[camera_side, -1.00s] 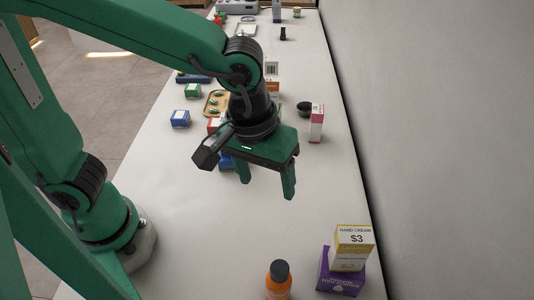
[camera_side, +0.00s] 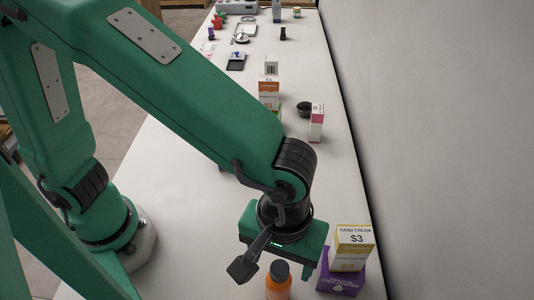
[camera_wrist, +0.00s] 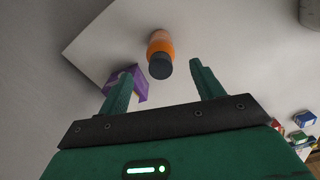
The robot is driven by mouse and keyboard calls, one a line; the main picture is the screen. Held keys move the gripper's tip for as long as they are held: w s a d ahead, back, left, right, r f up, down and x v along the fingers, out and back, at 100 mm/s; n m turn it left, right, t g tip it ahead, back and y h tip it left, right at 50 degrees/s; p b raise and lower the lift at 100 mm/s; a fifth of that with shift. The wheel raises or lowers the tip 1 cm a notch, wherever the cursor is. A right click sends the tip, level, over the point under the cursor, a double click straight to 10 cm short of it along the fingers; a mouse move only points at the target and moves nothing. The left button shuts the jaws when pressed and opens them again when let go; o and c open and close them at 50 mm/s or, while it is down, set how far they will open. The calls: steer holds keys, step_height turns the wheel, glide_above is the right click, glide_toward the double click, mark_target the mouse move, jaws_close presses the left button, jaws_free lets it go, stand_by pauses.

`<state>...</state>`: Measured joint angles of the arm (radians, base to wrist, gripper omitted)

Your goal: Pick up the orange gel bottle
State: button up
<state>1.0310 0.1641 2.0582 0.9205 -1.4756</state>
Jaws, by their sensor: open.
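The orange gel bottle (camera_side: 279,286) stands upright at the near end of the counter in the side view, with a dark cap. It also shows in the wrist view (camera_wrist: 160,47), ahead of my gripper and between the lines of the two fingers. My gripper (camera_wrist: 159,84) is open and empty, its green fingers spread apart. In the side view my gripper (camera_side: 280,262) hangs just behind the bottle, and its fingers are mostly hidden there. I cannot tell the exact gap between fingers and bottle.
The purple box (camera_wrist: 125,82) is close to the left finger in the wrist view. More boxes (camera_side: 317,123) stand farther back. A wall runs along the right.

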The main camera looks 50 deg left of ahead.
mark_target(280, 267)
steer(key=shift+f, duration=0.35)
steer(key=shift+f, duration=0.1)
steer(key=shift+a+f, duration=0.1)
steer(key=shift+f, duration=2.4)
steer(key=shift+c, duration=0.5)
steer(key=c, duration=1)
